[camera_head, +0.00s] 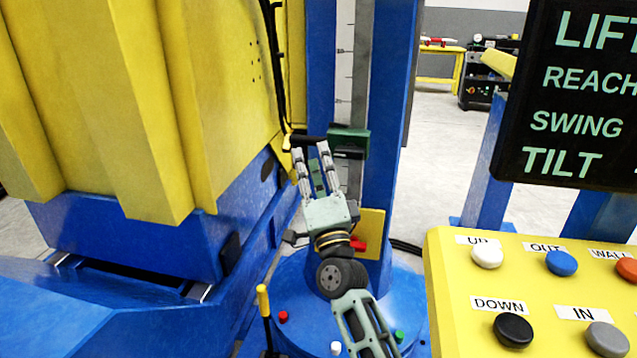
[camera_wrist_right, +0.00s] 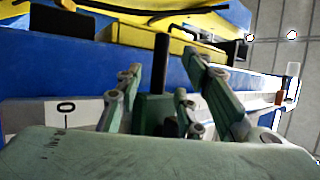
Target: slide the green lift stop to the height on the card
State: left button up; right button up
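The green lift stop (camera_head: 348,140) is a dark green block on the scale strip (camera_head: 345,75) of the blue column, with a black bar reaching left from it. In the right wrist view a dark green block (camera_wrist_right: 154,117) with a black bar shows between the fingers. My right gripper (camera_head: 312,149) is just below and left of the stop, its fingers pointing up at the black bar. The fingers stand apart, with a gap beside the block in the wrist view; I cannot tell whether either touches. No readable height card is in view. My left gripper is out of view.
A dark board (camera_head: 570,95) reading LIFT, REACH, SWING and TILT is cut off at the right edge, its values hidden. Below it is a yellow button panel (camera_head: 455,300). A large yellow and blue machine body (camera_head: 120,100) fills the left.

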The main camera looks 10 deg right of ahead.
jog(key=v, duration=0.5)
jog(key=shift+s, duration=0.2)
